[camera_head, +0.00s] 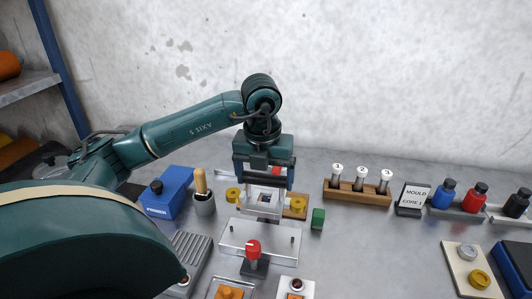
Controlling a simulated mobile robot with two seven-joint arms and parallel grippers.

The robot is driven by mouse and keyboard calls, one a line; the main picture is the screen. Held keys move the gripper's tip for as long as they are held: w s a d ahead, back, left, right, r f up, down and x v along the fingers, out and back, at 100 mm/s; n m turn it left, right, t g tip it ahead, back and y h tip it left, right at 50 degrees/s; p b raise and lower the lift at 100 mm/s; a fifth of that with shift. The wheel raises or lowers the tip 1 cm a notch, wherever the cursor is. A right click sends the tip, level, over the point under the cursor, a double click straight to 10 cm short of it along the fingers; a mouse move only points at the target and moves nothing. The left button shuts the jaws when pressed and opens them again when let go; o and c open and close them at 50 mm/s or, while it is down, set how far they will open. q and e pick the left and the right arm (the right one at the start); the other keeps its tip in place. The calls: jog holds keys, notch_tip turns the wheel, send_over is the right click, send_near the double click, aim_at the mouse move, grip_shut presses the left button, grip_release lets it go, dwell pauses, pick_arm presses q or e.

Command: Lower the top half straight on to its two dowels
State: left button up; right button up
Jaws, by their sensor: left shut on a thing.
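My left gripper (263,183) comes down from above with its two fingers apart in the picture, shut on a pale clear block, the top half (264,208). Its lower part shows between and below the fingers; the fingers cover the rest. A wide clear block (262,248) lies on the table nearer to me, with small dark pins near its left and right ends; it looks like the bottom half with its dowels. The held block appears behind this block in the picture; I cannot tell the height between them. My right gripper is not in view.
Yellow round pieces (298,204) flank the gripper. A red-knobbed post (253,250) stands in front. A blue box (168,194) and a brush cup (204,203) stand left.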

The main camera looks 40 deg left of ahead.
aim_at(261, 206)
pick_arm(q)
jog(key=shift+s+d+r, duration=0.1)
jog(key=shift+s+d, duration=0.2)
jog(key=shift+s, duration=0.3)
jog(key=shift+s+d+r, duration=0.1)
jog(key=shift+s+d, duration=0.15)
jog(key=shift+s, duration=0.35)
jog(key=shift+s+f, duration=0.1)
jog(key=shift+s, duration=0.05)
jog(key=shift+d+f+b, duration=0.1)
jog(key=shift+f+b, duration=0.25)
jog(key=shift+f, duration=0.3)
notch_tip(261, 206, down, 2)
jog(key=shift+f+b, duration=0.2)
jog(key=shift+b, duration=0.7)
jog(key=shift+f+b, duration=0.5)
jog(key=shift+f, duration=0.5)
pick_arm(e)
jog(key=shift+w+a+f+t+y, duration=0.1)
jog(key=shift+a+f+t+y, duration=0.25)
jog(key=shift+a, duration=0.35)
pick_arm(q)
jog(key=shift+b, duration=0.3)
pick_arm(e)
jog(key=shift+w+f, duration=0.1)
